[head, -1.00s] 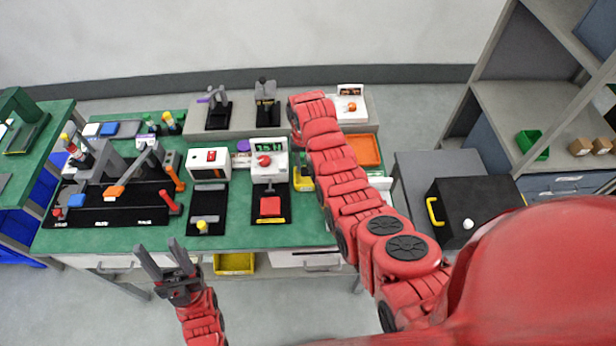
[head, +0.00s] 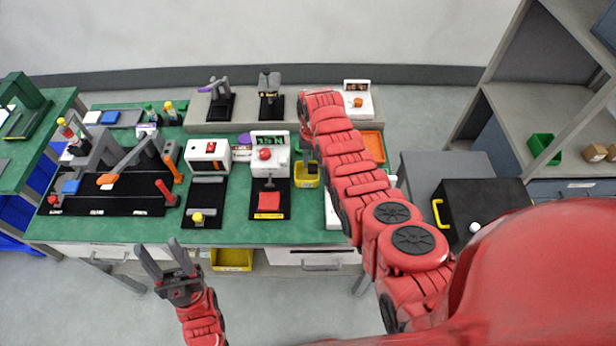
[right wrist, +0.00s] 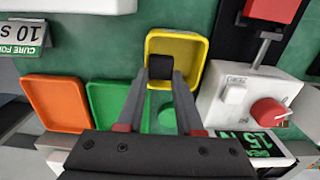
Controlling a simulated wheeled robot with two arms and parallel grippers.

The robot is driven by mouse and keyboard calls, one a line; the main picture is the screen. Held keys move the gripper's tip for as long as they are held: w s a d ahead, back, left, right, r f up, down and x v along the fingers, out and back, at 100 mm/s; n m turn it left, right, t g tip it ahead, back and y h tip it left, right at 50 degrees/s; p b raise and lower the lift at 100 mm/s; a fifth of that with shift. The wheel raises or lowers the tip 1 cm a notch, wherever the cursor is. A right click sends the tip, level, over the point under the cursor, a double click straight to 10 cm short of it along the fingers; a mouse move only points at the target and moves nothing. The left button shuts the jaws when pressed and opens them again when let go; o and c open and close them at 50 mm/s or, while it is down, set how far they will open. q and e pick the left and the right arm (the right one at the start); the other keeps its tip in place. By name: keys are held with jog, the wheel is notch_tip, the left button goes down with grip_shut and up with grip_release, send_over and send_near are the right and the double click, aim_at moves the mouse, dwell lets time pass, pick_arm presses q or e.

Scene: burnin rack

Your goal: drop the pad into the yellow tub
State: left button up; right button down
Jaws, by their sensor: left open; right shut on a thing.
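The yellow tub (head: 306,181) stands on the green bench, partly hidden by my right arm. In the right wrist view the tub (right wrist: 185,48) lies just beyond my fingertips. My right gripper (right wrist: 160,82) is shut on a small dark pad (right wrist: 160,66). The pad appears over the tub opening; its height above the tub floor cannot be told. In the head view the right gripper is mostly hidden behind my arm. My left gripper (head: 166,262) is open and empty, in front of the bench.
An orange tray (right wrist: 55,103) and a green tray (right wrist: 108,105) stand beside the tub. A white device with a red knob (head: 265,154) is close on the tub's other side. A separate yellow bin (head: 232,260) sits below the bench edge. A black box (head: 480,205) stands at right.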

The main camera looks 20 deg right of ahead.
jog(key=shift+c, duration=2.4)
grip_release()
jog(key=shift+w+r+b, duration=0.1)
jog(key=shift+r+b, duration=0.3)
jog(key=shift+r, duration=0.55)
notch_tip(320, 180, up, 3)
jog(key=shift+b, duration=0.65)
notch_tip(320, 180, up, 13)
jog(key=p, duration=0.9)
jog(key=shift+f, duration=0.2)
